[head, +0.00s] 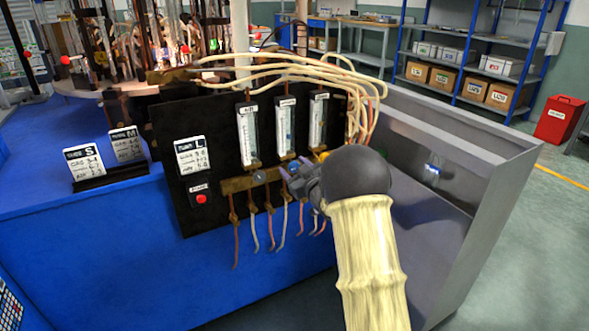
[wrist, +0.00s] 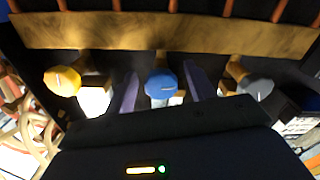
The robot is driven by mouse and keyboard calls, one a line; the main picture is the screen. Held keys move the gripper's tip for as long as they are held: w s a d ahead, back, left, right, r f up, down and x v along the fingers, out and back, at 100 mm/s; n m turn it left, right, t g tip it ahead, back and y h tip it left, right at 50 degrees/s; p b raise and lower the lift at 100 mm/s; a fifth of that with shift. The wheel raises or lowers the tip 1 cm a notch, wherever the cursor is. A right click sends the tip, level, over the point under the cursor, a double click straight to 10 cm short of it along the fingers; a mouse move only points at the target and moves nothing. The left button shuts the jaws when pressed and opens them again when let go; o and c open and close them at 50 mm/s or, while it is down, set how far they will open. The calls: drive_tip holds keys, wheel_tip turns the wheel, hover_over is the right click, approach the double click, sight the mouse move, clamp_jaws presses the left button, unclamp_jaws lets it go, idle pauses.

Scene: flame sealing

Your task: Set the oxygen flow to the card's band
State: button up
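The black panel (head: 215,215) carries three upright flowmeters: left (head: 248,135), middle (head: 285,127) and right (head: 318,122). Their small labels and float levels are too small to read surely. A white card marked L (head: 191,156) is on the panel's left; its number rows are blurred. In the wrist view a blue knob (wrist: 161,84) sits between a yellow knob (wrist: 62,81) and a grey knob (wrist: 256,87). My gripper (wrist: 162,92) is open, its purple fingers on either side of the blue knob with visible gaps. In the head view my gripper (head: 293,174) is below the middle flowmeter.
A red button (head: 201,199) is under the card. Cards S (head: 84,161) and M (head: 127,144) stand on the blue bench (head: 100,240) at left. Hoses (head: 290,70) loop above the panel, and thin tubes hang below. A grey bin (head: 470,220) is at right.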

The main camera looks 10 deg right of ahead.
drive_tip(key=shift+d, duration=0.1)
drive_tip(key=p+v, duration=0.2)
drive_tip(key=v, duration=1.5)
drive_tip(key=shift+s+p, duration=0.2)
drive_tip(key=shift+p, duration=0.1)
drive_tip(key=s+m+b, duration=0.1)
drive_tip(key=b, duration=0.1)
drive_tip(key=s+m+b, duration=0.1)
drive_tip(key=m+b, duration=0.1)
drive_tip(key=b, duration=0.1)
drive_tip(key=shift+s+d+b, duration=0.15)
drive_tip(key=shift+d+b, duration=0.1)
drive_tip(key=shift+b, duration=0.1)
